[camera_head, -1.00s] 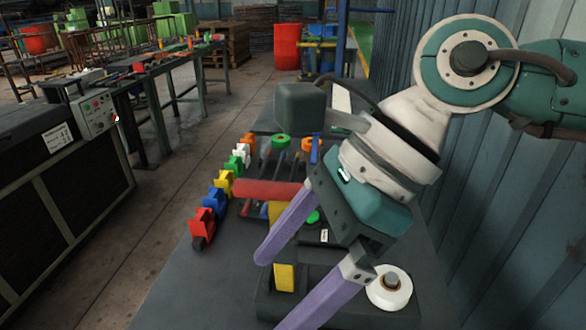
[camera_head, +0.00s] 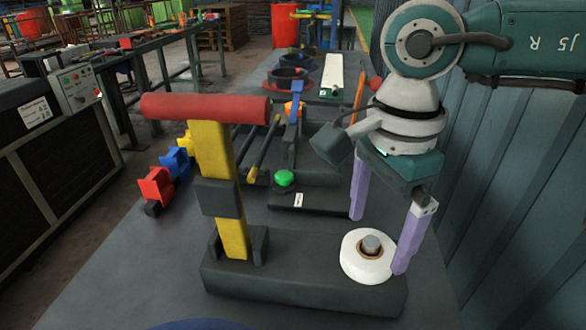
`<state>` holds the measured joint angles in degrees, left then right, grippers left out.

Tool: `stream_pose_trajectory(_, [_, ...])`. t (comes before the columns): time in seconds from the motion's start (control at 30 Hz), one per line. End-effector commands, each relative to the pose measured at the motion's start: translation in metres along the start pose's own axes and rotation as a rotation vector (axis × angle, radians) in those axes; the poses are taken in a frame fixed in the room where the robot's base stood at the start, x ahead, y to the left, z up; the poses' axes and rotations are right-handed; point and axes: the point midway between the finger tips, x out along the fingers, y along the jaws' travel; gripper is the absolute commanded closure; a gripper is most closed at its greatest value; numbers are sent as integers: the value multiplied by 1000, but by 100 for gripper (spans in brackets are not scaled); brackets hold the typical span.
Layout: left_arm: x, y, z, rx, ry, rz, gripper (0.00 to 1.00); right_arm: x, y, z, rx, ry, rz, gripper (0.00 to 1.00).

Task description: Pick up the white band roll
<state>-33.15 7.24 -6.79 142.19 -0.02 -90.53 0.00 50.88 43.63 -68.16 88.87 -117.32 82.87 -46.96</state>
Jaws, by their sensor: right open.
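The white band roll (camera_head: 356,267) sits on the right end of a dark base (camera_head: 300,290), around a short grey peg (camera_head: 371,244). My right gripper (camera_head: 377,246) points down at the roll with its two purple fingers spread wide. One fingertip is behind the roll at its upper left, and the other is close to its right side. I cannot tell whether that right finger touches the roll. Nothing is held between the fingers. My left gripper is not in view.
A yellow post (camera_head: 211,170) with a red crossbar (camera_head: 205,107) stands on the same base, left of the roll. A green button (camera_head: 284,178) and long-handled tools lie behind. Red (camera_head: 156,187) and blue blocks line the table's left side. A corrugated wall (camera_head: 510,190) is close on the right.

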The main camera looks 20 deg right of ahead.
Motion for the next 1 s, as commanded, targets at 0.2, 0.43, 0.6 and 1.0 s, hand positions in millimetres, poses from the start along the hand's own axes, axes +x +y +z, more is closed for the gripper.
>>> stream_pose_trajectory(0.2, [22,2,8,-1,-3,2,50,30,0,1,1,-1,1,0])
stream_pose_trajectory(0.43, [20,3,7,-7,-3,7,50,27,0,1,1,-1,1,6])
stream_pose_trajectory(0.6, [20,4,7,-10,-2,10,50,27,0,1,1,-1,1,25])
stream_pose_trajectory(1.0, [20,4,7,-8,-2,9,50,27,0,1,1,-1,0,70])
